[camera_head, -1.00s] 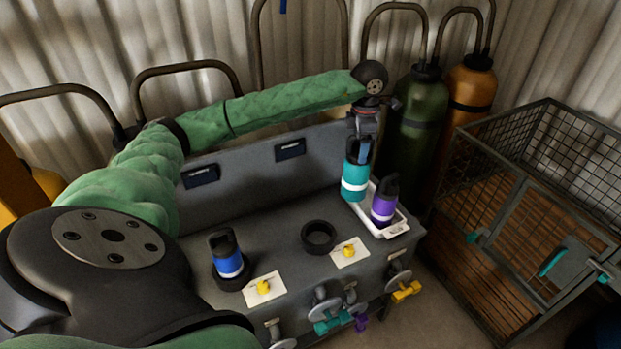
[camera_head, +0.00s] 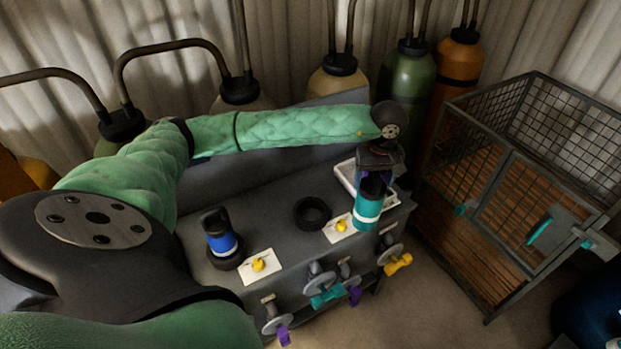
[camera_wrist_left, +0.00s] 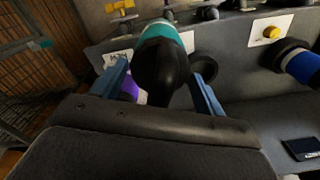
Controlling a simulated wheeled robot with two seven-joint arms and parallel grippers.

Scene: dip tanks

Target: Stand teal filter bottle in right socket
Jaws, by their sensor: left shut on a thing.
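The teal filter bottle (camera_head: 367,206), teal with a pale band and a black top, is held upright by my left gripper (camera_head: 374,180) in the head view. In the left wrist view the bottle (camera_wrist_left: 160,35) shows its black cap between the blue fingers of the gripper (camera_wrist_left: 160,82). The right socket (camera_head: 312,212) is an empty black ring on the grey bench, to the left of the bottle. The left socket (camera_head: 226,262) holds a blue bottle (camera_head: 221,240). My right gripper is not in view.
A white tray (camera_head: 346,177) lies behind the teal bottle, with a purple bottle mostly hidden; some purple shows in the left wrist view (camera_wrist_left: 130,88). Yellow knobs sit on white plates (camera_head: 258,267). Coloured valves line the bench front. A wire cage (camera_head: 530,180) stands at right.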

